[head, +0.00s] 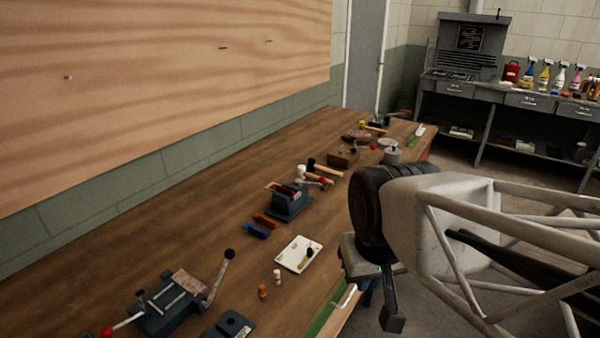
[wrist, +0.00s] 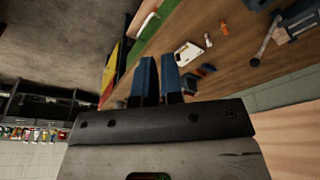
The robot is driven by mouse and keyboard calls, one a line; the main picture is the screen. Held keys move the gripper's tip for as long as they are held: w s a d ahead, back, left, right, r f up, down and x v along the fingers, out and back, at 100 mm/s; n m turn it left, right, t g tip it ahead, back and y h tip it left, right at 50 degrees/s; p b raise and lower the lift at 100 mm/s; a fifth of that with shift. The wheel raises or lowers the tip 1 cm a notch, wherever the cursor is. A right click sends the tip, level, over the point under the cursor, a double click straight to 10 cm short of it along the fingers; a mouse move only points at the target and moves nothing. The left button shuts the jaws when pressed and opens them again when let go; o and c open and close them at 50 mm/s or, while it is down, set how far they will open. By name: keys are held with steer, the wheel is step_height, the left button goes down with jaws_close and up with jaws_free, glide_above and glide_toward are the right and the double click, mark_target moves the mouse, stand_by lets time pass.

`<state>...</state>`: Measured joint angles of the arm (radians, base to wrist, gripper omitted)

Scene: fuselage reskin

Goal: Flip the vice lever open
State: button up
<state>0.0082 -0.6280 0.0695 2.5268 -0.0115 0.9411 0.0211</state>
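The vice (head: 172,304) is a blue-grey metal block with a pale top plate, at the near left of the wooden bench in the head view. Its lever (head: 217,280) is a grey bar rising up and right to a black ball knob. A bar with a red ball end sticks out at the vice's left. In the wrist view the vice (wrist: 297,24) is at the upper right, partly cut off, with the lever (wrist: 265,47) beside it. My gripper (wrist: 160,60) is well away from the lever; its blue fingers show a narrow empty gap.
The bench (head: 110,255) also carries a dark blue block (head: 230,326), small orange and white bottles, a white tray (head: 299,254), red and blue pieces, and a tool holder (head: 290,203) with hammers. A wooden panel (head: 160,80) hangs behind. Bare wood surrounds the vice's back.

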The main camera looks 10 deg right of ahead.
steer(key=shift+w+r, duration=0.25)
steer(key=shift+w, duration=0.4)
jaws_close()
steer(key=w+d+f+m, duration=0.1)
steer(key=w+m, duration=0.1)
steer(key=w, duration=1.4)
steer(key=w+d+f+m, duration=0.2)
steer(key=w, duration=1.4)
steer(key=w+d+f+m+h, duration=0.1)
steer(key=w, duration=1.6)
steer(key=shift+d+f+m, duration=0.25)
steer(key=shift+f+m, duration=0.15)
steer(key=shift+f, duration=0.1)
steer(key=w+d+f, duration=0.3)
steer(key=w+f, duration=0.2)
steer(key=f, duration=0.5)
steer(key=shift+w+f, duration=0.15)
steer(key=shift+f, duration=0.2)
